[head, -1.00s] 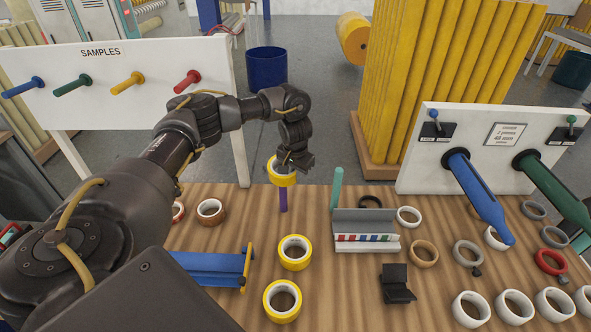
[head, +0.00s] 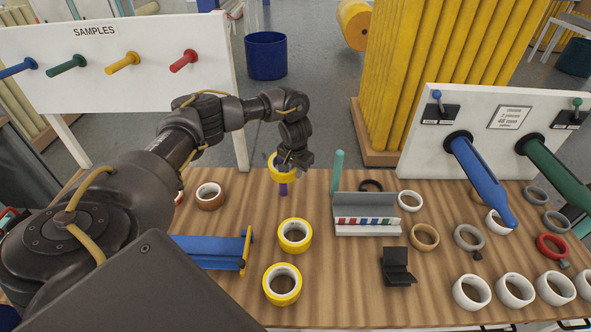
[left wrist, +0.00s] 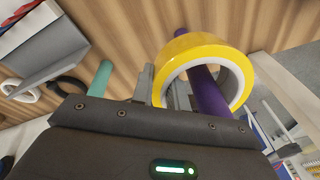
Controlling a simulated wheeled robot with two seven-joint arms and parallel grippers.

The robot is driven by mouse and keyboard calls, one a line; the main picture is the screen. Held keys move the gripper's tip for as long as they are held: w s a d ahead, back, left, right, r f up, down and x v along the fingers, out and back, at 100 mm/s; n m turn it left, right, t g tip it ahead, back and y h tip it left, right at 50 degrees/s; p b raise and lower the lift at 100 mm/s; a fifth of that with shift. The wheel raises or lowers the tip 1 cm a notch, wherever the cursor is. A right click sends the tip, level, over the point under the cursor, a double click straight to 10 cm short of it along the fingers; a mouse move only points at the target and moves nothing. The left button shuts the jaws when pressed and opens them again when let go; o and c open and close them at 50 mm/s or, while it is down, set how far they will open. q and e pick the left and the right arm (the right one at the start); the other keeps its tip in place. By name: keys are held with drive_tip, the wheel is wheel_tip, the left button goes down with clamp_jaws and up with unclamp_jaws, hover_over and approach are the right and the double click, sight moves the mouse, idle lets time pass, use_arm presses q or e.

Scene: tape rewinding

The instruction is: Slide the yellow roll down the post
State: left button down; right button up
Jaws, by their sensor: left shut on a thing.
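A yellow roll (head: 281,172) is around a purple post (head: 283,189) at the back of the table, with the post's lower part showing below it. My left gripper (head: 290,162) is shut on the wall of this roll. The left wrist view shows the yellow roll (left wrist: 205,62) with the purple post (left wrist: 208,92) passing through its hole, and the gripper fingers (left wrist: 165,85) at its rim. My right gripper is in neither view.
A teal post (head: 338,172) stands to the right, behind a grey rack (head: 366,220). Two more yellow rolls (head: 294,236) lie in front, beside a blue holder (head: 207,250). A brown roll (head: 210,196) lies left. Several rolls and a blue peg (head: 482,180) are at right.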

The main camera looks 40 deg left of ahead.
use_arm(q)
drive_tip(key=c, duration=1.3)
unclamp_jaws()
drive_tip(key=shift+r, duration=0.1)
drive_tip(key=shift+d+r, duration=0.1)
drive_tip(key=shift+r, duration=0.15)
wheel_tip(320, 180, up, 10)
drive_tip(key=s+d+p, duration=0.1)
drive_tip(key=shift+s, duration=0.3)
